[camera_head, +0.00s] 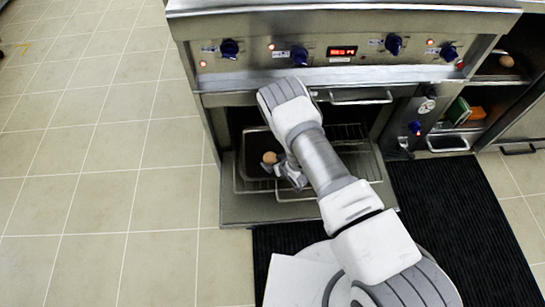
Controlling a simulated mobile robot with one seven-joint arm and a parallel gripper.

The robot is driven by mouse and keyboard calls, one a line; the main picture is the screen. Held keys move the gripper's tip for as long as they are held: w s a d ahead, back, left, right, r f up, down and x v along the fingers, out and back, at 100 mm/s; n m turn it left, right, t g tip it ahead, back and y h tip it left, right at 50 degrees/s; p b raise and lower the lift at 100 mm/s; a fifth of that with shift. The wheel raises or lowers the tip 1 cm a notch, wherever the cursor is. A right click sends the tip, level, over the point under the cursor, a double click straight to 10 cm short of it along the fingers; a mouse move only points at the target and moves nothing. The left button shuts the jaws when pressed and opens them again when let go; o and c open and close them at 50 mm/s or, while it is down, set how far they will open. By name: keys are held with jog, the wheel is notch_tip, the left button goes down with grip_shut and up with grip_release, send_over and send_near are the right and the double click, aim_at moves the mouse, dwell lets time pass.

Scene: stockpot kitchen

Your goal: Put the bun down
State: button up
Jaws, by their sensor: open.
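A small round brown bun (269,158) rests on a dark tray (257,143) at the mouth of the open oven. The tray lies on the left part of the wire rack (307,195). My gripper (278,167) is open, just right of and below the bun in the picture. Whether a fingertip touches the bun is too small to tell. My arm hides the middle of the oven opening and part of the rack.
The oven door (240,212) is folded down below the rack. A black mat (462,228) lies on the floor to the right. Another round brown item (507,61) sits on a shelf at upper right. Tiled floor on the left is clear.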

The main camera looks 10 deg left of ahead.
jog(key=p+v, duration=0.3)
jog(key=v, duration=0.5)
jog(key=w+d+r+m+h, duration=0.1)
jog(key=w+d+r, duration=0.1)
jog(key=w+r, duration=0.5)
jog(key=w+d+r+m+h, duration=0.1)
jog(key=w+r, duration=0.1)
jog(key=r, duration=0.9)
jog(key=s+d+r+m+h, duration=0.1)
jog(key=d+r, duration=0.3)
jog(key=r, duration=0.5)
jog(key=d+r+m+h, duration=0.1)
jog(key=d+r+m, duration=0.15)
jog(key=r, duration=0.75)
jog(key=s+d+r+h, duration=0.1)
jog(key=s+d+r, duration=0.6)
jog(key=s+r, duration=0.55)
jog(key=s+d+r+m, duration=0.1)
jog(key=s+r, duration=0.2)
jog(key=s, duration=0.5)
jog(key=s+d+r+m+g, duration=0.1)
jog(key=s+d+r, duration=0.1)
jog(key=s, duration=0.6)
jog(key=shift+r+g, duration=0.3)
jog(key=shift+r, duration=0.15)
jog(key=shift+r, duration=0.15)
